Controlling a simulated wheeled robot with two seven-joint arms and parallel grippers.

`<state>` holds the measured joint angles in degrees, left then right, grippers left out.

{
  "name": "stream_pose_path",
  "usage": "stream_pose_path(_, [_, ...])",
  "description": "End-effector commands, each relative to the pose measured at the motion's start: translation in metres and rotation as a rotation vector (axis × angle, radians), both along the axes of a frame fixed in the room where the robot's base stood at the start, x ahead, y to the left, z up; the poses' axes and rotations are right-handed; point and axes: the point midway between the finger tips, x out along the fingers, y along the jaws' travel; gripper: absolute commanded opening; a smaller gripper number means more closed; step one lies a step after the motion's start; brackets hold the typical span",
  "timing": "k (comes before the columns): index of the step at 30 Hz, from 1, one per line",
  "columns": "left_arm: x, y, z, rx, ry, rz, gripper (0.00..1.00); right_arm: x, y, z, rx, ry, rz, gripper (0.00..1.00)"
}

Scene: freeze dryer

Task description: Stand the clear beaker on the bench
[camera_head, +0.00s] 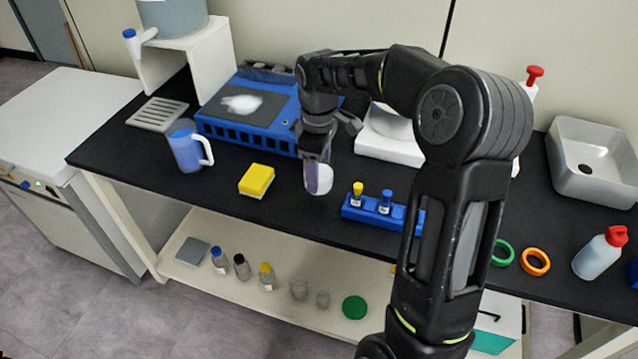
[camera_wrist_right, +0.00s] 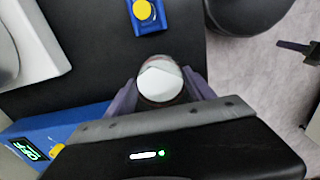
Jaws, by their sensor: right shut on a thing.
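The clear beaker (camera_head: 324,186) is held upright or nearly so between the fingers of my right gripper (camera_head: 317,172), just over the black bench (camera_head: 225,207). I cannot tell whether its base touches the bench. In the right wrist view, the beaker (camera_wrist_right: 160,80) shows as a round shape with something white in it, with a purple finger of the right gripper (camera_wrist_right: 160,92) on each side. My left gripper is not in view.
A blue rack (camera_head: 358,212) with yellow- and blue-capped vials stands right of the beaker. A yellow sponge (camera_head: 257,180) and blue jug (camera_head: 185,150) are left. A blue device (camera_head: 238,128) and white scale-like unit (camera_head: 385,145) are behind.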

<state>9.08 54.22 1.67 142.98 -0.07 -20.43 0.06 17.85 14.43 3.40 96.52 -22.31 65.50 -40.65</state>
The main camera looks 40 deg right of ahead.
Motion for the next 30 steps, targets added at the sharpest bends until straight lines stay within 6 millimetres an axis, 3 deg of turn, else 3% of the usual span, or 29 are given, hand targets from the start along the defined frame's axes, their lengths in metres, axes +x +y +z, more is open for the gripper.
stream_pose_path(11, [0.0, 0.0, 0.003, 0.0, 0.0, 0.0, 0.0, 0.0, 0.0, -0.046, 0.0, 0.001, 0.0, 0.1])
stream_pose_path(24, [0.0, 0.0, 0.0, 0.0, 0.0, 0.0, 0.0, 0.0, 0.0, -0.053, 0.0, 0.0, 0.0, 0.1])
stream_pose_path(25, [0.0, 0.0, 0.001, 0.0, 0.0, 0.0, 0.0, 0.0, 0.0, -0.053, 0.0, 0.0, 0.0, 0.64])
stream_pose_path(30, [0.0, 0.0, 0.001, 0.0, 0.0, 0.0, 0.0, 0.0, 0.0, -0.052, 0.0, 0.0, 0.0, 0.78])
